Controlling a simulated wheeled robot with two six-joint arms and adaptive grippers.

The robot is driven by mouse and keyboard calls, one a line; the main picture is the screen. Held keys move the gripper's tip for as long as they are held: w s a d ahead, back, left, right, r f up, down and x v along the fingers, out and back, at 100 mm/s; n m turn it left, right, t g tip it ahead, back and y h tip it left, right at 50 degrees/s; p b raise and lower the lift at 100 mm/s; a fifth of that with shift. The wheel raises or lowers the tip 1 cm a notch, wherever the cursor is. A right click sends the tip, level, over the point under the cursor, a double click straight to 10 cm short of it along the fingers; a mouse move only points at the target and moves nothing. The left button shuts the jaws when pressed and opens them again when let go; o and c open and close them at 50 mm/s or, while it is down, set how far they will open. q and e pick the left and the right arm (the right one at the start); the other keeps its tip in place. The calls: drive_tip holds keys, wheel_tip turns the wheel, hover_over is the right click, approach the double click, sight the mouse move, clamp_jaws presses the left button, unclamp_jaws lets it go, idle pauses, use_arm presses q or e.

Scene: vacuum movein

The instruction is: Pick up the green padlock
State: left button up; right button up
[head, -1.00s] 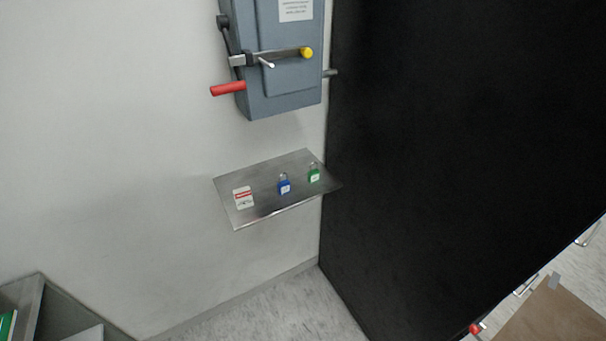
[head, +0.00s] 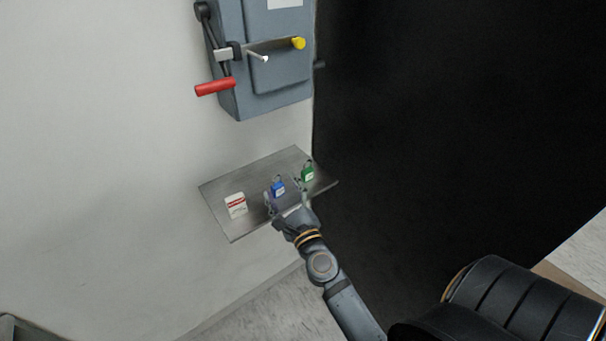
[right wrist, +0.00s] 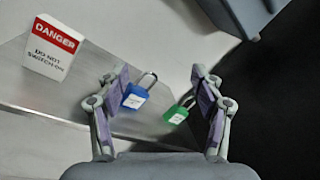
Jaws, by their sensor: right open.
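The green padlock (head: 307,174) stands on the metal shelf (head: 222,192), towards its right end. It also shows in the right wrist view (right wrist: 175,114), close to the right finger. The blue padlock (head: 278,189) stands to its left and shows in the right wrist view (right wrist: 135,96) next to the left finger. My right gripper (head: 286,190) is open and empty at the front of the shelf. In the right wrist view both padlocks appear between its fingers (right wrist: 157,100), and neither is gripped. My left gripper is not in view.
A red-and-white danger tag (head: 236,205) stands at the shelf's left. A black panel (head: 420,120) borders the shelf on the right.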

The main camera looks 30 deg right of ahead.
sight(308, 171)
drive_tip(key=w+d+f+m+g+h, duration=0.1)
drive_tip(key=d+m+h, duration=0.1)
drive_tip(key=d+m, duration=0.1)
drive_tip(key=w+d+f+m+g+h+p, duration=0.1)
drive_tip(key=d+m+h, duration=0.1)
drive_tip(key=m, duration=0.3)
drive_tip(key=w+d+f+m+g+h, duration=0.1)
drive_tip(key=d+f+m+h, duration=0.1)
drive_tip(key=d+m, duration=0.2)
drive_tip(key=shift+w+d+g, duration=0.25)
drive_tip(key=shift+d+g, duration=0.05)
drive_tip(key=shift+d, duration=0.1)
drive_tip(key=x, duration=0.1)
drive_tip(key=p+x, duration=0.1)
drive_tip(key=x, duration=0.1)
drive_tip(key=f+x, duration=0.1)
drive_tip(key=x, duration=0.1)
drive_tip(key=shift+d+p, duration=0.35)
drive_tip(key=shift+d, duration=0.1)
drive_tip(key=shift+s+a, duration=0.1)
drive_tip(key=shift+a, duration=0.05)
drive_tip(key=shift+c, duration=1.3)
drive_tip(key=c, duration=1)
